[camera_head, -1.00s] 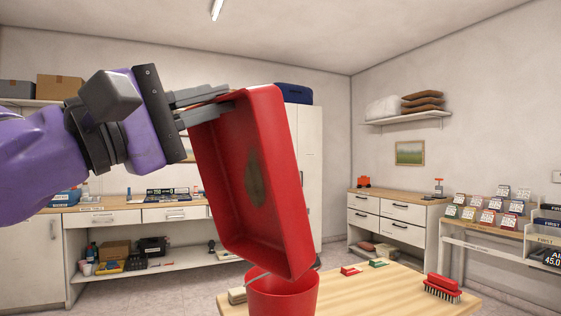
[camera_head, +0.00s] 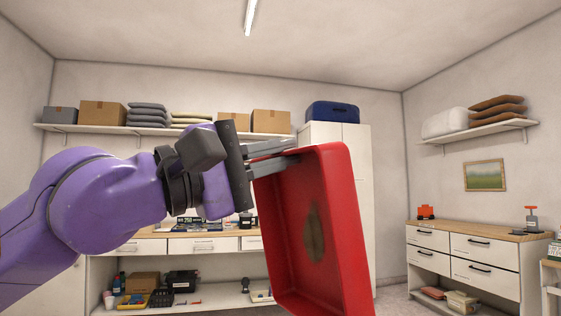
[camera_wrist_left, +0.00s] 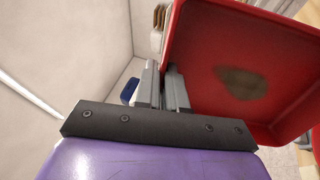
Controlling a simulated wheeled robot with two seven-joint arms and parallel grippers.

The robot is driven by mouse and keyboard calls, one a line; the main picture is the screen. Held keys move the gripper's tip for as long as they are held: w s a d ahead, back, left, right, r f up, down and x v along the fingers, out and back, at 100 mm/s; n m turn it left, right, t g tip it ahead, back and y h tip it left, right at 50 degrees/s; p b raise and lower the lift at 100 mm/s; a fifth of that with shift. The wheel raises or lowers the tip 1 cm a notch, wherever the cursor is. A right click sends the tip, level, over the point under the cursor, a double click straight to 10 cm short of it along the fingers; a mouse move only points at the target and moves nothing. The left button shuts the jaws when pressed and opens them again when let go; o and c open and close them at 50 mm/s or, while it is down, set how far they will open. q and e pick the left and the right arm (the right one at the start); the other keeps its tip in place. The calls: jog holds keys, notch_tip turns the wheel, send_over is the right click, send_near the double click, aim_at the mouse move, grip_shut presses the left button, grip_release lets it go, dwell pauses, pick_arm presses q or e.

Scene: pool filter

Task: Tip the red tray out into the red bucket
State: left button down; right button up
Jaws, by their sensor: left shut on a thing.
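The red tray (camera_head: 340,235) hangs steeply tilted, its open side facing left and toward me, its lower end cut off by the bottom of the head view. A dark brownish patch shows on its inner floor. My left gripper (camera_head: 285,156) is shut on the tray's upper rim. In the left wrist view, the fingers (camera_wrist_left: 165,88) grip the wall of the tray (camera_wrist_left: 255,55), and the same dark patch shows inside. The red bucket is not seen in the head view now. My right gripper is not in view.
Behind stand a workbench (camera_head: 205,243) and a white cabinet (camera_head: 358,190). A wall shelf (camera_head: 90,127) holds boxes and folded cloths. A drawer unit (camera_head: 470,262) stands at the right. The air around the tray looks clear.

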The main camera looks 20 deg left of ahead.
pick_arm(q)
jog(key=w+d+f+g+y+p, duration=0.2)
jog(key=w+d+g+y+p, duration=0.85)
jog(key=p, duration=2.35)
jog(key=w+d+f+g+y+p, duration=0.2)
jog(key=w+f+g+p, duration=0.4)
jog(key=f, duration=0.6)
jog(key=w+d+p, duration=0.1)
jog(key=p, duration=0.1)
jog(key=shift+d+p, duration=0.2)
jog(key=shift+p, duration=0.1)
jog(key=shift+s, duration=0.1)
